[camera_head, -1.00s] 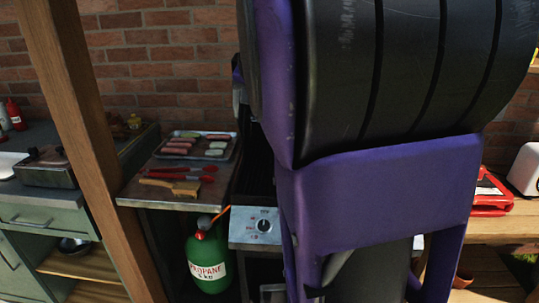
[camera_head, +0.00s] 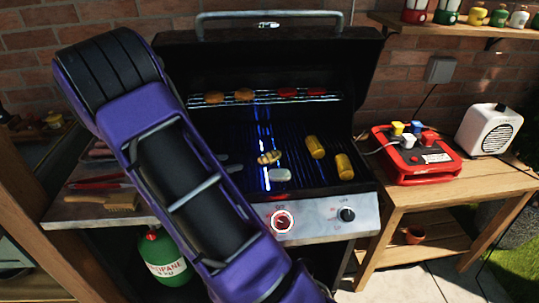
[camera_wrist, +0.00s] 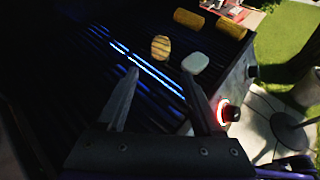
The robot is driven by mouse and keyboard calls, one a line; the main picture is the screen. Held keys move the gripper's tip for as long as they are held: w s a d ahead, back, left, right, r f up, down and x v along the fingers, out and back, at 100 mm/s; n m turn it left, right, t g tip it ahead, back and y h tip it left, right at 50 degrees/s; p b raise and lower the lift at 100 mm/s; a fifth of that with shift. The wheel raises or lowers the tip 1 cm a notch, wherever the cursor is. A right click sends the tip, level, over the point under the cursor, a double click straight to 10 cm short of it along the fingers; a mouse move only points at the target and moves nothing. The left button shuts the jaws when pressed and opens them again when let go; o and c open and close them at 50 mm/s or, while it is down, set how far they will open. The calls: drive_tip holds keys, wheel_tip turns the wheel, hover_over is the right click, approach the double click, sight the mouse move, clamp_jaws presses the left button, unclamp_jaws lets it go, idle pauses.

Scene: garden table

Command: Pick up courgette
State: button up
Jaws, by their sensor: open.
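A pale green courgette slice (camera_head: 279,175) lies flat on the grill grate near the front edge. It also shows in the wrist view (camera_wrist: 195,63), just beyond the right fingertip. A yellowish piece with dark grill marks (camera_head: 269,157), perhaps another courgette slice, lies just behind it and shows in the wrist view (camera_wrist: 161,48) too. My gripper (camera_wrist: 161,72) is open and empty over the grate, its fingertips short of both pieces. In the head view only its grey fingers (camera_head: 234,163) show, left of the slices, beyond my purple arm.
Two corn cobs (camera_head: 315,147) lie right of the slices. A rack (camera_head: 270,98) with patties and red pieces spans the back, under the raised lid. Blue flame lines glow below the grate. A lit knob (camera_head: 282,220) is at the front. The side table (camera_head: 395,205) stands right.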

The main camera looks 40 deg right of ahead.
approach(268, 157)
drive_tip(key=x, duration=0.2)
drive_tip(key=shift+w+d, duration=0.1)
drive_tip(key=shift+d, duration=0.25)
drive_tip(key=shift+f+x, duration=0.1)
drive_tip(key=shift+x, duration=1.25)
drive_tip(key=shift+f+x, duration=0.15)
drive_tip(key=shift+x, duration=1.15)
drive_tip(key=shift+a, duration=0.1)
drive_tip(key=shift+c, duration=0.3)
clamp_jaws()
drive_tip(key=shift+r, duration=0.1)
